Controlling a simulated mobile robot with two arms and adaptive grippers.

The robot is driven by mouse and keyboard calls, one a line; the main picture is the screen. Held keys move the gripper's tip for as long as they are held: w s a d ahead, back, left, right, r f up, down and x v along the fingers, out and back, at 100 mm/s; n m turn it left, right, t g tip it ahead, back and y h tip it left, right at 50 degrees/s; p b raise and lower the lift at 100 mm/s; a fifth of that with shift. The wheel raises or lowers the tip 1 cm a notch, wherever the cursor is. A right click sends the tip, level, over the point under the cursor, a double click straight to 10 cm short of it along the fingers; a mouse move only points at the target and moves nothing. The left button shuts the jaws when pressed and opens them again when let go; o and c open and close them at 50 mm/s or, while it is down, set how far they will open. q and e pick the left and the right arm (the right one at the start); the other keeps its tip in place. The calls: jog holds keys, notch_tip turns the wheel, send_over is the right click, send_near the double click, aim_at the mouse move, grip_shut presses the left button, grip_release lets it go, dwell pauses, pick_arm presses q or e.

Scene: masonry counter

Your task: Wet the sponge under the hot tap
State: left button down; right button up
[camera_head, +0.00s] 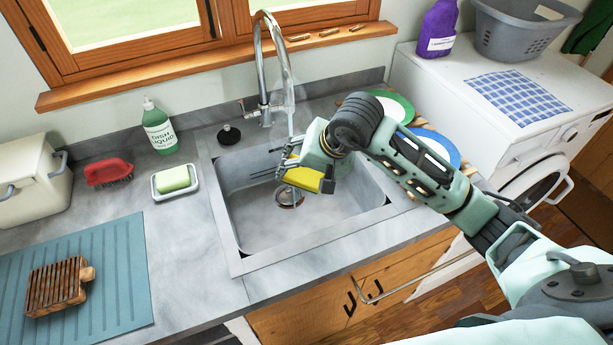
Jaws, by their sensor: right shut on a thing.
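A yellow sponge (304,179) with a darker end is over the sink basin (250,222). My right gripper (292,167) is shut on the sponge and holds it above the drain, below the tap. The chrome tap (285,60) arches over the basin, and a thin pale stream comes down from its spout beside the gripper. The stream appears to reach the sponge's left end, but the exact contact is hard to tell. Faint steam shows near the spout. My left gripper is not in view.
A blue mat (118,262) covers the front left counter.

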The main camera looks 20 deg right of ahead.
aim_at(300, 183)
jog(key=w, duration=0.1)
jog(key=w+d, duration=0.1)
jog(key=w+f, duration=0.1)
jog(key=w, duration=0.1)
jog(key=shift+d, duration=0.3)
jog(key=shift+w+d+f+b, duration=0.15)
jog(key=shift+w+d+b, duration=0.15)
jog(key=shift+w+b, duration=0.35)
jog(key=shift+w+d+f+b, duration=0.2)
jog(key=shift+w+b, duration=0.25)
jog(key=shift+w, duration=0.35)
jog(key=shift+w+d+f+b, duration=0.1)
jog(key=shift+w+d+b, duration=0.25)
jog(key=shift+w+b, duration=0.3)
jog(key=shift+s+a, duration=0.5)
jog(key=shift+s, duration=0.7)
jog(key=shift+s+a, duration=0.45)
jog(key=shift+s, duration=0.8)
jog(key=shift+s+a, duration=0.5)
jog(key=shift+s, duration=0.7)
jog(key=shift+r, duration=0.1)
